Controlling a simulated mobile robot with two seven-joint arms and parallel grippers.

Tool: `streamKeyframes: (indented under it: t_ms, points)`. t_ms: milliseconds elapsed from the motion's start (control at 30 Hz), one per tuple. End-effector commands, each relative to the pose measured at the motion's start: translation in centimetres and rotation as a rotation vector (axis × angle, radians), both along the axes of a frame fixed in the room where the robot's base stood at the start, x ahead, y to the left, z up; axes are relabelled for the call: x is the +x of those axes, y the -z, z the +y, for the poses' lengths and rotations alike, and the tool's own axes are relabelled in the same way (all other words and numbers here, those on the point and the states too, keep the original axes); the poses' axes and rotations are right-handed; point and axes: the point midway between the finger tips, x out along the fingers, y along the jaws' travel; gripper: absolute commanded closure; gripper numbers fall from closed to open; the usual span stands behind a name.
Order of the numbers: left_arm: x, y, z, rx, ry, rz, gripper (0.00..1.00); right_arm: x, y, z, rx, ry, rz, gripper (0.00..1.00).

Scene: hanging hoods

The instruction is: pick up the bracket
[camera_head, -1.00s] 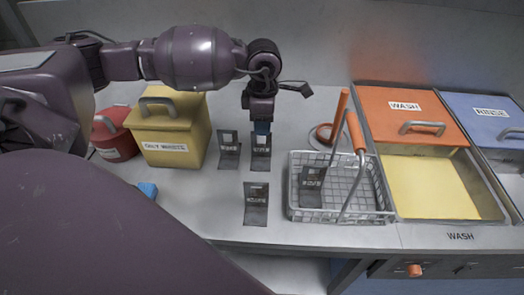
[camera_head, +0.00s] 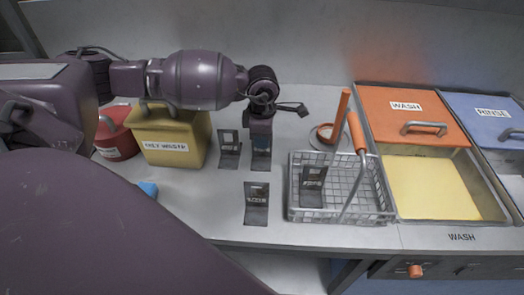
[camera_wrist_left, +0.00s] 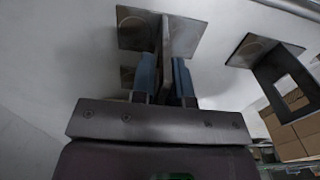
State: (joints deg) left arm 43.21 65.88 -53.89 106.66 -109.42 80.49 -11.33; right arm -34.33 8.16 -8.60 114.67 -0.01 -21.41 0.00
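Several dark metal brackets with upright plates stand on the counter. My left gripper (camera_head: 261,143) points down over the back bracket (camera_head: 261,162). In the left wrist view, the blue fingers of my left gripper (camera_wrist_left: 165,80) are apart, on either side of the bracket's upright plate (camera_wrist_left: 174,38). A narrow gap shows between the fingers. The gripper hides the top of this bracket in the head view. Another bracket (camera_head: 229,155) stands close to its left, and one (camera_head: 256,204) stands nearer the front. One more (camera_head: 312,187) is in the wire basket. My right gripper is not visible.
The wire basket (camera_head: 347,217) with orange handles stands to the right. Beyond it are the orange wash lid (camera_head: 408,112) and blue rinse lid (camera_head: 485,118). A yellow waste bin (camera_head: 177,143) and red can (camera_head: 115,140) are left.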

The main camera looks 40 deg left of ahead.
Motion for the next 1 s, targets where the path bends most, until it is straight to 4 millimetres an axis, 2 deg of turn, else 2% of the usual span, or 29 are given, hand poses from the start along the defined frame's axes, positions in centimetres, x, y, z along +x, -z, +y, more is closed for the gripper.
streamKeyframes:
  t_ms: [33, 100, 1000]
  points:
    - [0.00, -0.02, 0.00, 0.000, 0.000, 0.000, 0.93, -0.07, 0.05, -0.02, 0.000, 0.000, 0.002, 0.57]
    - [0.00, -0.02, 0.00, 0.000, 0.000, 0.000, 1.00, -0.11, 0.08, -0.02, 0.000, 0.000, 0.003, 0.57]
    - [0.00, -0.05, 0.00, 0.000, 0.000, 0.000, 1.00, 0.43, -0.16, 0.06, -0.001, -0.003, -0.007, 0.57]
